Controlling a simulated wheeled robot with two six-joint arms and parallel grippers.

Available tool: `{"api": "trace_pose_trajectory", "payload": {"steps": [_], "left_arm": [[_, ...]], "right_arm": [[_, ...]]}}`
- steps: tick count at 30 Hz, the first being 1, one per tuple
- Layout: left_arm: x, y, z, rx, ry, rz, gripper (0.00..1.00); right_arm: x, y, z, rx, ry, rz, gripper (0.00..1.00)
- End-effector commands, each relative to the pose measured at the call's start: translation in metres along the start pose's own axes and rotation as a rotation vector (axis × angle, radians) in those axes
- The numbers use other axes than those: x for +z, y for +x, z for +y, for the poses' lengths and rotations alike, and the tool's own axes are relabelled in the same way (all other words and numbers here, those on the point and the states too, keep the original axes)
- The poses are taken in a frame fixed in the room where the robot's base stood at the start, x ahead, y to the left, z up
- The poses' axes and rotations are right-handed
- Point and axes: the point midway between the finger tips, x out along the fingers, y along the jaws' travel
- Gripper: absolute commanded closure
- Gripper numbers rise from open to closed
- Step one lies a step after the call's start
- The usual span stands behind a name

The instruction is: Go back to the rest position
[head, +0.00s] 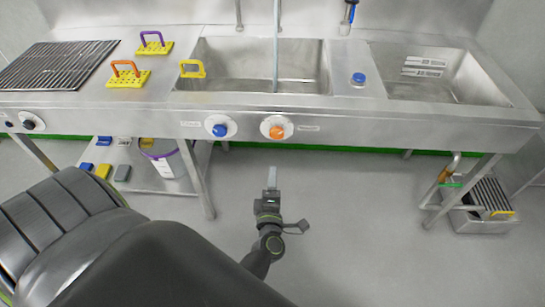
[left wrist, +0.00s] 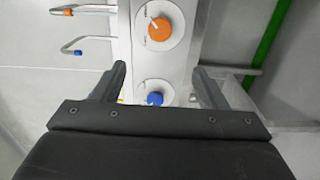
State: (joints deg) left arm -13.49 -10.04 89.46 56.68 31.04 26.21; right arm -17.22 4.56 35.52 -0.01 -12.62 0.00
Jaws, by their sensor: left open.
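My left gripper (head: 272,178) is in the lower middle of the head view, over the floor in front of the sink counter. It appears seen from the side, with its fingertips toward the counter front. In the left wrist view its two fingers (left wrist: 160,88) stand wide apart with nothing between them. The blue knob (left wrist: 155,98) and the orange knob (left wrist: 159,29) show beyond the fingers, apart from them. My right gripper is in neither view.
The steel counter (head: 350,130) spans the head view, with an orange knob (head: 277,128) and blue knob (head: 219,127) on its front. Yellow-based handled tools (head: 128,80) stand on top. A shelf holds a purple-rimmed bucket (head: 165,160). A floor drain box (head: 485,220) is at right. The middle floor is clear.

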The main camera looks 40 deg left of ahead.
Motion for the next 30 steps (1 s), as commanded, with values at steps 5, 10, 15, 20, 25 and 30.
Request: {"api": "trace_pose_trajectory", "payload": {"steps": [5,10,15,20,25,30], "left_arm": [[0.000,-0.004,0.001,0.001,0.001,-0.001,0.33],[0.000,-0.003,0.001,0.001,0.001,-0.001,0.33],[0.000,-0.003,0.001,0.001,0.001,0.000,0.33],[0.001,-0.004,-0.005,-0.008,0.024,-0.014,0.33],[0.010,-0.020,-0.067,-0.105,0.281,-0.167,0.33],[0.001,-0.071,-0.182,-0.292,0.727,-0.471,0.33]], "right_arm": [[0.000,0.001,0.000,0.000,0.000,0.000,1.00],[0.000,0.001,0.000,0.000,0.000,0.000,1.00],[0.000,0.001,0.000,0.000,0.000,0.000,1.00],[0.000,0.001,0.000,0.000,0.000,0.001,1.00],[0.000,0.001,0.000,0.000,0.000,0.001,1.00],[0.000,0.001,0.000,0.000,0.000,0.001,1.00]]}}
